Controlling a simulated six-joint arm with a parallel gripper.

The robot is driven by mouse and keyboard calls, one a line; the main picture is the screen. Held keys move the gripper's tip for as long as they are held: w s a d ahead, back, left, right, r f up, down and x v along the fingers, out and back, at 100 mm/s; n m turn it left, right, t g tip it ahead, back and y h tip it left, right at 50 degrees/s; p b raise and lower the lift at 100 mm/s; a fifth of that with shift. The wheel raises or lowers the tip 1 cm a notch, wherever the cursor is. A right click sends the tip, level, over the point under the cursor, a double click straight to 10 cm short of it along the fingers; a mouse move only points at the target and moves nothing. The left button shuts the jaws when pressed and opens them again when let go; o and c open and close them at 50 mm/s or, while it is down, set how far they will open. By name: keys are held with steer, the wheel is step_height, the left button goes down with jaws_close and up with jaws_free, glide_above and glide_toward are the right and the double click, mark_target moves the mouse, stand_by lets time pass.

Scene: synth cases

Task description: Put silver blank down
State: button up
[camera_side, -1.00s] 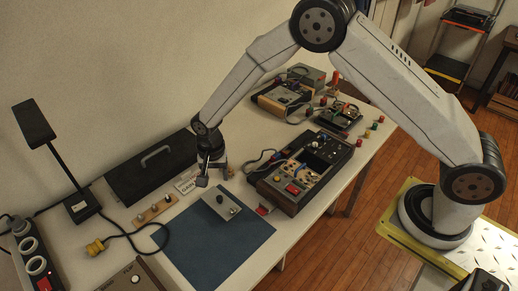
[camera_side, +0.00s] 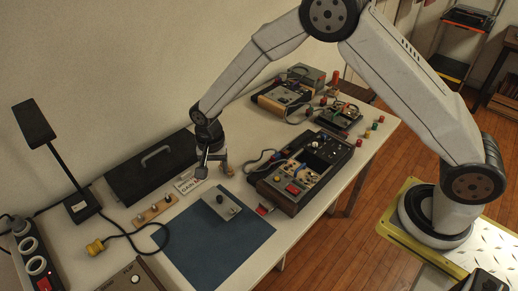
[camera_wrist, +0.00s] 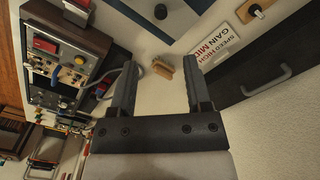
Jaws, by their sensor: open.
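The silver blank (camera_side: 221,204), a small pale metal plate with a dark knob and a small dot, lies flat on the blue mat (camera_side: 205,250), near its far edge. My gripper (camera_side: 212,170) is above the table just behind the blank, apart from it. In the wrist view my gripper (camera_wrist: 161,88) is open, with nothing held between its two dark fingers.
A control box (camera_side: 300,172) stands to the right. A wooden strip with knobs (camera_side: 155,208) lies left of the mat. The front of the mat is clear.

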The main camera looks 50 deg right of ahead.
steer(key=s+d+r+n+t, duration=0.1)
steer(key=s+d+r+n, duration=0.3)
steer(key=s+d, duration=0.3)
steer(key=s+d+r+n+t, duration=0.1)
steer(key=s+d+r+n, duration=0.4)
steer(key=s, duration=0.7)
steer(key=shift+s+d+r+t, duration=0.15)
steer(key=shift+d+r+t, duration=0.15)
steer(key=shift+d+r, duration=0.75)
steer(key=shift+d+f, duration=0.15)
steer(key=shift+f, duration=0.05)
